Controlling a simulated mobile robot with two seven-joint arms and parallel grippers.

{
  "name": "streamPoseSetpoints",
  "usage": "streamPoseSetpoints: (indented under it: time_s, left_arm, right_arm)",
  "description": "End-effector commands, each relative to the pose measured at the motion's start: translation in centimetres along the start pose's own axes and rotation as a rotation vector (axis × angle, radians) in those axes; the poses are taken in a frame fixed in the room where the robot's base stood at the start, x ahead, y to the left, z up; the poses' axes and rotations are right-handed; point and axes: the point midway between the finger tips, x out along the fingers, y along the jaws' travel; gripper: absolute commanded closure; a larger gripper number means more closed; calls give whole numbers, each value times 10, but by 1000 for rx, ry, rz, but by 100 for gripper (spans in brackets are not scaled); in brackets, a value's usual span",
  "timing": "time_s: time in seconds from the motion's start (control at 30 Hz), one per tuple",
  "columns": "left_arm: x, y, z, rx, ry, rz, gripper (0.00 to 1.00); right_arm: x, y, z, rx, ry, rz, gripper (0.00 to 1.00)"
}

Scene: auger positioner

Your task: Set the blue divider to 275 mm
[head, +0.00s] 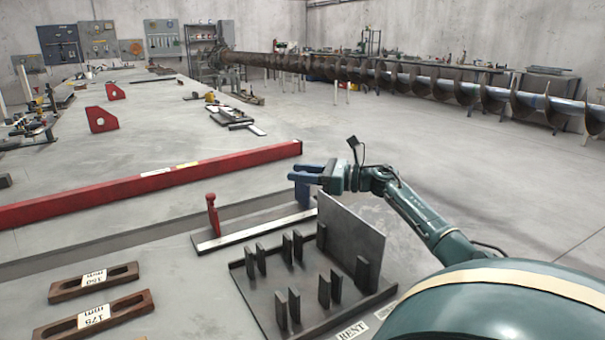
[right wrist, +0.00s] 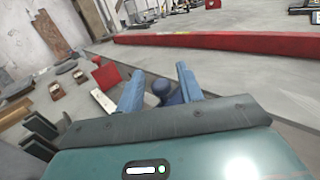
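The blue divider (head: 303,192) stands upright near the right end of a pale metal rail (head: 255,231) in the head view. A red divider (head: 212,218) stands near the rail's left end. My right gripper (head: 305,172) is at the top of the blue divider, pointing left. In the right wrist view the blue divider's rounded knob (right wrist: 166,91) lies between the two blue fingers (right wrist: 158,84), which are apart, with a gap on the left side. Contact with the right finger cannot be told. My left gripper is not in view.
A dark rack (head: 262,308) with upright plates and a tall grey panel (head: 350,240) stands in front of the rail. Two brown slotted blocks (head: 66,290) (head: 60,328) with number labels lie left. A long red beam (head: 110,194) lies behind the rail.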

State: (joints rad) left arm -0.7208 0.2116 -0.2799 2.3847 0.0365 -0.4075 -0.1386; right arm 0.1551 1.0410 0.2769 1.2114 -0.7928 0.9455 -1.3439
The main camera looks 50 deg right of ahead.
Motion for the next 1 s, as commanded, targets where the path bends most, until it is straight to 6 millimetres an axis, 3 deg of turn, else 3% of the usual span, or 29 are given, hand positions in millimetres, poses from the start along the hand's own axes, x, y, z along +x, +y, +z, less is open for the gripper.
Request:
streamPoseSetpoints:
  time_s: [0.27,0.7,1.0]
  left_arm:
    - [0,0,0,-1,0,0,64]
    - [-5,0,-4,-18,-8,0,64]
    - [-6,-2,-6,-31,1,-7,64]
  right_arm:
    - [-13,0,-2,2,3,0,63]
    - [-100,0,0,3,1,-2,63]
    - [-131,0,0,1,1,0,63]
